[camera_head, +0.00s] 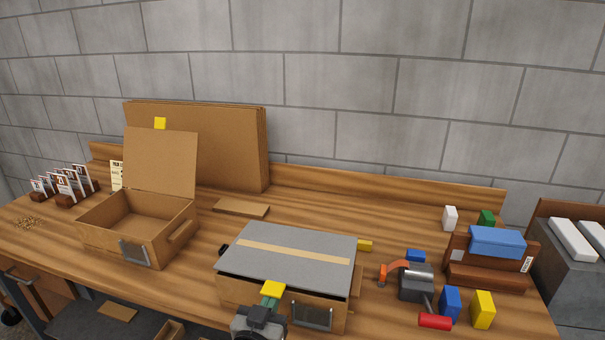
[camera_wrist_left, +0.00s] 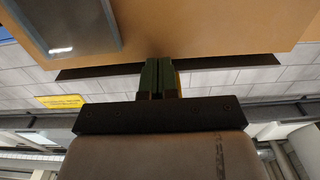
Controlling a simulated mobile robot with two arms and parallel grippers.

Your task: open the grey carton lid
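The grey carton lid (camera_head: 290,257) lies nearly flat over a brown cardboard carton (camera_head: 333,321) at the table's front. A tan tape strip runs across it. A yellow tab (camera_head: 273,288) sticks out at its front edge, left of the carton's metal handle (camera_head: 312,315). My left gripper (camera_head: 268,300) is at this tab, in front of the carton. In the left wrist view its dark green fingers (camera_wrist_left: 158,78) are close together, with some yellow showing beside them. They look shut on the tab, though they hide most of the grip. My right gripper is not in view.
An open brown carton (camera_head: 160,223) stands to the left, its lid upright. Flat cardboard sheets (camera_head: 230,150) lean at the back.

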